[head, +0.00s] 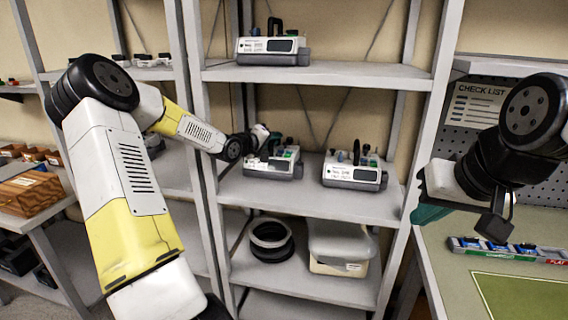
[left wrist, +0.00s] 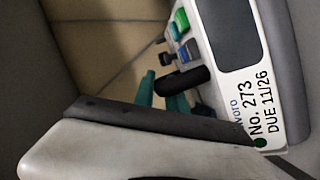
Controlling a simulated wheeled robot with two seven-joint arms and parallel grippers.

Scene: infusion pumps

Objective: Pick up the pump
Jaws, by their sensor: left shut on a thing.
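A white and grey pump (head: 272,165) sits on the middle shelf, left of a second pump. My left gripper (head: 266,141) reaches in from the left at the top of this pump. In the left wrist view the pump (left wrist: 245,75) shows a label reading No. 273, DUE 11/26, and a dark handle (left wrist: 183,80). The teal fingers of my left gripper (left wrist: 160,92) are shut on that handle, though their grip is partly hidden. My right gripper (head: 462,213) hangs at the right over the workbench, away from the pumps. Its jaw opening is not clear.
A second pump (head: 354,172) stands to the right on the same shelf, and another pump (head: 271,48) is on the shelf above. Black and grey rings (head: 270,240) and a lidded bin (head: 340,250) are below. Shelf posts (head: 195,130) stand close to my left arm.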

